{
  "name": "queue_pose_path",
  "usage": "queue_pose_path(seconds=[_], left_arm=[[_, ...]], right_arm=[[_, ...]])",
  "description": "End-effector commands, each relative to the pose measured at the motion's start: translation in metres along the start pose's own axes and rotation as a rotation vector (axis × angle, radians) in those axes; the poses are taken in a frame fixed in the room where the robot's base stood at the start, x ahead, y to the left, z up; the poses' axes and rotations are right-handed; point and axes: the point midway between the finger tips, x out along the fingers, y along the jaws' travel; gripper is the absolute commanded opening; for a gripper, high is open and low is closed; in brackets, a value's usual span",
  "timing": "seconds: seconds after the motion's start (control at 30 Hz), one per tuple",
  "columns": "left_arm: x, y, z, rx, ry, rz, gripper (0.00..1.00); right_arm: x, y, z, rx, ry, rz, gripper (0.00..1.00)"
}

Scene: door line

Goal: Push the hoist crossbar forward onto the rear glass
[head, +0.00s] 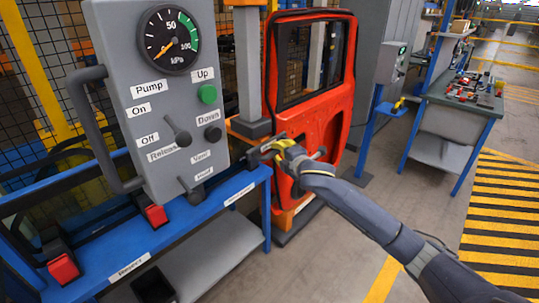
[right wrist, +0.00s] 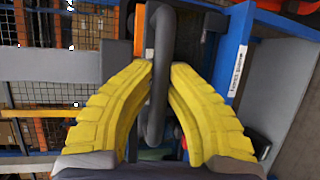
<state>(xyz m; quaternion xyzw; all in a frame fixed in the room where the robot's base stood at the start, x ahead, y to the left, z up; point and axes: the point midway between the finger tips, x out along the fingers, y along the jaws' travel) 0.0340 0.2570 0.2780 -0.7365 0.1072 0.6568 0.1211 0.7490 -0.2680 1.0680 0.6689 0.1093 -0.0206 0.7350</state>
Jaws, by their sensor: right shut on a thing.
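The hoist's grey control panel (head: 165,100) fills the upper left of the head view, with a round gauge, a green button and levers. A dark looped handle (head: 95,130) sticks out from its left side. My right gripper (head: 278,148) is at the panel's lower right. In the right wrist view its yellow fingers close around a dark curved bar (right wrist: 158,75), which looks like a hoist handle. That bar is mostly hidden in the head view. I cannot make out the crossbar itself or the rear glass for certain. My left gripper is not in view.
A blue rack (head: 190,222) with red blocks (head: 155,215) stands below the panel. An orange-red door (head: 338,125) stands behind my right gripper. A blue workbench (head: 455,110) with small parts is at the right. The floor at lower right is clear.

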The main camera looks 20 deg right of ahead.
Motion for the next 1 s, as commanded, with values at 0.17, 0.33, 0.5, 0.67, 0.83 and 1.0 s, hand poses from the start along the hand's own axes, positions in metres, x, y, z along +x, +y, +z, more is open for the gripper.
queue_pose_path(seconds=[0.17, 0.33, 0.5, 0.67, 0.83, 1.0], left_arm=[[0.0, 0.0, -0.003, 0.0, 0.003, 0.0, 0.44], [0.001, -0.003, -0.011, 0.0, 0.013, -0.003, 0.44], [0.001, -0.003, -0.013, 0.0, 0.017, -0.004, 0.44], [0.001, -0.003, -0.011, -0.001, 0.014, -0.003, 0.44], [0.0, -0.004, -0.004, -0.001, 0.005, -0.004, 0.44], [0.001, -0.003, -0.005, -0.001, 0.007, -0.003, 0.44]], right_arm=[[0.002, 0.001, 0.003, 0.005, -0.006, 0.002, 0.0], [0.002, 0.002, 0.002, 0.006, -0.004, 0.003, 0.0], [0.002, 0.002, 0.002, 0.005, -0.004, 0.004, 0.3], [0.001, 0.001, 0.003, 0.004, -0.006, 0.002, 0.4], [0.001, 0.001, 0.003, 0.004, -0.006, 0.001, 0.4], [-0.009, 0.0, 0.003, 0.003, -0.007, 0.0, 0.4]])
